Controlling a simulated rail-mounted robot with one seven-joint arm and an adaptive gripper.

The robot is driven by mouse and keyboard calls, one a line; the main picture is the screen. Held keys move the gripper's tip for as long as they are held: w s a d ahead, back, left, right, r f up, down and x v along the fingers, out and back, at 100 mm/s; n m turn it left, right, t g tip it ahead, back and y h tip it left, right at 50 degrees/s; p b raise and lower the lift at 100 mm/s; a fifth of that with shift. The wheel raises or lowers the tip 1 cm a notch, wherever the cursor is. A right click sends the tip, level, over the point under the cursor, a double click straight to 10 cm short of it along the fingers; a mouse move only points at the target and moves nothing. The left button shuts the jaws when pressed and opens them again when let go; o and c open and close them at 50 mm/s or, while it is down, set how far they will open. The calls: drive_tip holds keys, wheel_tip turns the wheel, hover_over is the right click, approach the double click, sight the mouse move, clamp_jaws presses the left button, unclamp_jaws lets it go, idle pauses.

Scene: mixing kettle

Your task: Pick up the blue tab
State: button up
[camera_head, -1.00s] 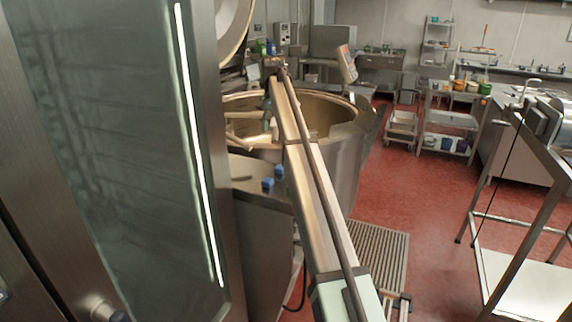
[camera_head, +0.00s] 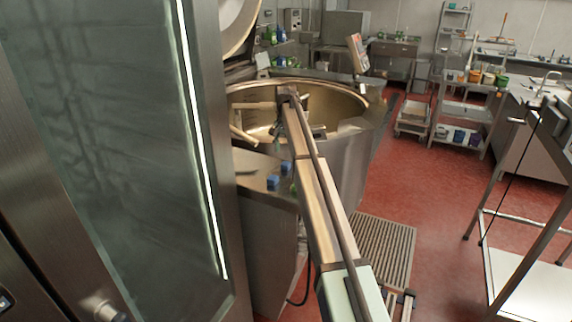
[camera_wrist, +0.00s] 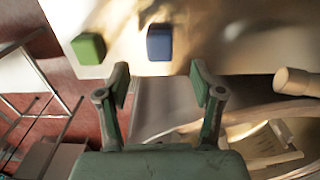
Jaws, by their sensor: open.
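A blue tab (camera_wrist: 159,42) shows in the wrist view on a smooth metal surface (camera_wrist: 120,15). A green tab (camera_wrist: 88,48) sits to its left. My gripper (camera_wrist: 160,82) is open and empty; the blue tab lies just beyond the fingertips, in line with the gap and not between the fingers. In the head view, two small blue tabs (camera_head: 272,182) (camera_head: 285,168) stand on the metal ledge (camera_head: 250,172) beside the kettle. I cannot tell which one the wrist view shows. My arm partly hides the ledge's right side.
The large kettle (camera_head: 350,155) stands behind the ledge, with mixing arms inside. A tall glass-panelled cabinet (camera_head: 120,150) fills the left. A floor grate (camera_head: 385,245) and open red floor (camera_head: 425,210) lie to the right. A steel table (camera_head: 535,275) stands at far right.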

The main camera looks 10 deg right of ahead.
sight(285, 164)
drive_tip(key=shift+s+a+f+p, duration=0.15)
drive_tip(key=shift+f+p, duration=0.55)
drive_tip(key=shift+f, duration=0.55)
drive_tip(key=shift+s+f+p, duration=0.15)
drive_tip(key=shift+f+p, duration=0.5)
drive_tip(key=shift+f, duration=1.05)
drive_tip(key=c, duration=1.2)
